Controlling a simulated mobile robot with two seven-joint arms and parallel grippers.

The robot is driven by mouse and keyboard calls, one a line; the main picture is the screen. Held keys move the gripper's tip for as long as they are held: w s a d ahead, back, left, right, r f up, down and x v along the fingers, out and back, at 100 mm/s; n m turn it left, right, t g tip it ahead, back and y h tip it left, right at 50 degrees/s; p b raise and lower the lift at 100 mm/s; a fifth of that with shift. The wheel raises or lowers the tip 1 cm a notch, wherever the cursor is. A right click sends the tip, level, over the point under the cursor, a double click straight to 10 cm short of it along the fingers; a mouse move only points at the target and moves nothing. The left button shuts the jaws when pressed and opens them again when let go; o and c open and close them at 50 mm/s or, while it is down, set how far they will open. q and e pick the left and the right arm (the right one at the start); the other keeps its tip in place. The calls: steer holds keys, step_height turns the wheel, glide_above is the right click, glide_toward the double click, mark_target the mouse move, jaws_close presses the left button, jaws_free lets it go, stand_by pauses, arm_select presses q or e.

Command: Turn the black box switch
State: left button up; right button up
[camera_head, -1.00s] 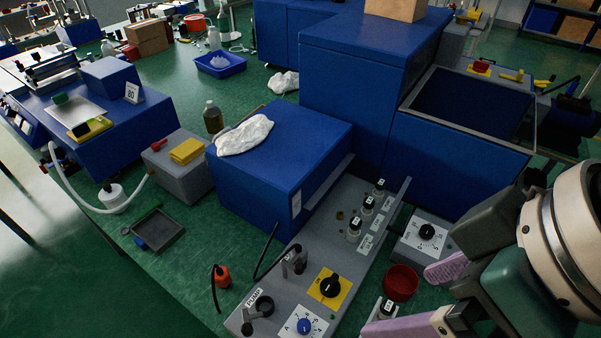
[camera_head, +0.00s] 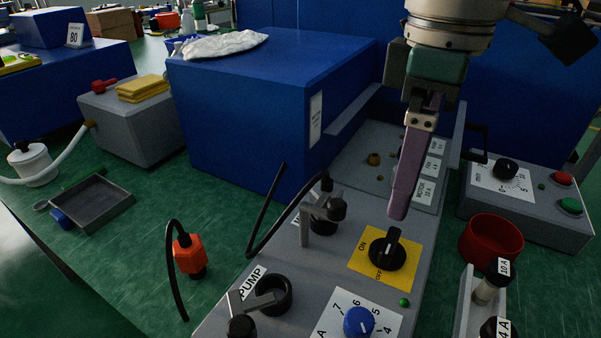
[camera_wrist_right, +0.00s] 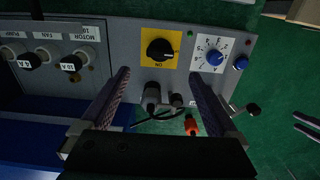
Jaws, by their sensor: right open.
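The black rotary switch (camera_head: 384,254) sits on a yellow plate (camera_head: 360,265) marked ON and OFF, on the grey control panel (camera_head: 330,270). The switch also shows clearly in the wrist view (camera_wrist_right: 160,50). I cannot tell for sure which label its handle points to. My right gripper (camera_head: 400,205) hangs above the panel with its fingers pointing down, beyond and above the switch; one purple finger hides the other in the head view. In the wrist view my right gripper (camera_wrist_right: 160,80) has its fingers wide apart, with nothing between them. Two slim prongs at that view's right edge may be my left gripper (camera_wrist_right: 306,125).
A blue dial (camera_head: 358,322) and a PUMP socket (camera_head: 272,294) lie near the switch. A black plug (camera_head: 325,212) stands behind it. A red bowl (camera_head: 491,242) and a grey button box (camera_head: 530,195) are to the right. The big blue box (camera_head: 265,100) rises behind.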

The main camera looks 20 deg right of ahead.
mark_target(392, 240)
step_height(392, 240, down, 10)
steer(key=shift+s+r+b, duration=0.1)
steer(key=shift+b, duration=0.95)
